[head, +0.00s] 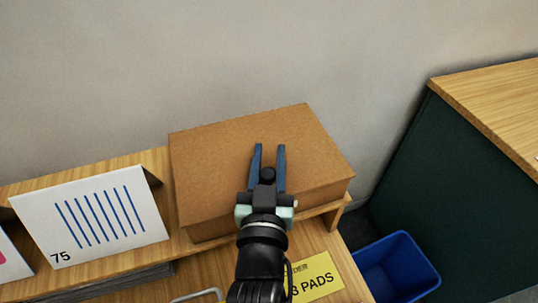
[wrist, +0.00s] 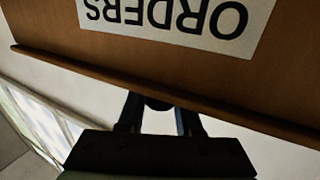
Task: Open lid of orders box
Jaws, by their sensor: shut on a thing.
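The brown cardboard orders box (head: 215,226) stands on a wooden shelf against the wall in the head view. Its lid (head: 225,160) lies on top and looks closed. In the wrist view the box front (wrist: 40,22) shows upside down with a white ORDERS label (wrist: 190,18), and the lid's rim (wrist: 80,67) crosses below it. My gripper (head: 268,149) reaches over the lid from the front, its blue fingers on either side of a dark round knob (head: 268,174). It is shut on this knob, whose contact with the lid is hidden. The fingertips are hidden behind the rim in the wrist view.
A white card (head: 105,213) with blue stripes and the number 75 stands left of the box. A yellow PADS label (head: 318,277) lies in front. A blue bin (head: 400,268) and a dark green desk (head: 470,180) are to the right. The wall (head: 250,60) is close behind.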

